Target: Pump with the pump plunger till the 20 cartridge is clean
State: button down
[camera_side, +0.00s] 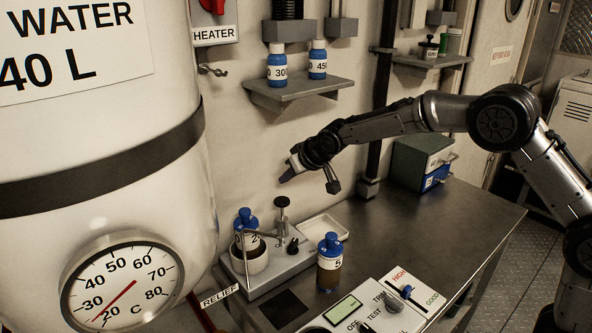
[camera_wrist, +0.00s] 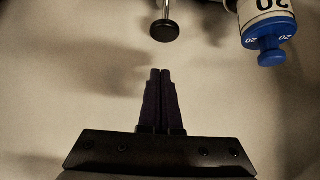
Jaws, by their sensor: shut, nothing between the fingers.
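The pump plunger is a black knob on a thin metal rod. It stands raised on the grey pump base (camera_side: 268,276) in the side view, with its knob (camera_side: 282,202) on top. The 20 cartridge (camera_side: 246,222), white-labelled with a blue cap, stands in a round cup at the left of the base. Its lower part is hidden in the cup. My gripper (camera_side: 286,178) is shut and empty, above the plunger and apart from it. In the wrist view the plunger knob (camera_wrist: 165,31) lies just ahead of my fingertips (camera_wrist: 160,73), and the 20 cartridge (camera_wrist: 268,30) is at upper right.
A cartridge marked 5 (camera_side: 329,266) with brown contents stands right of the pump. A white tray (camera_side: 322,229) lies behind it.

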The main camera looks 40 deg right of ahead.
aim_at(287, 204)
jog(key=f, duration=0.2)
jog(key=w+f, duration=0.1)
jog(key=shift+f, duration=1.05)
jog(key=shift+s+f, duration=0.1)
jog(key=shift+f, duration=1.9)
notch_tip(287, 204, up, 5)
jog(key=shift+f, duration=0.15)
jog(key=v, duration=0.9)
jog(key=shift+s+r, duration=0.2)
jog(key=shift+r, duration=0.1)
jog(key=shift+d+r, duration=0.1)
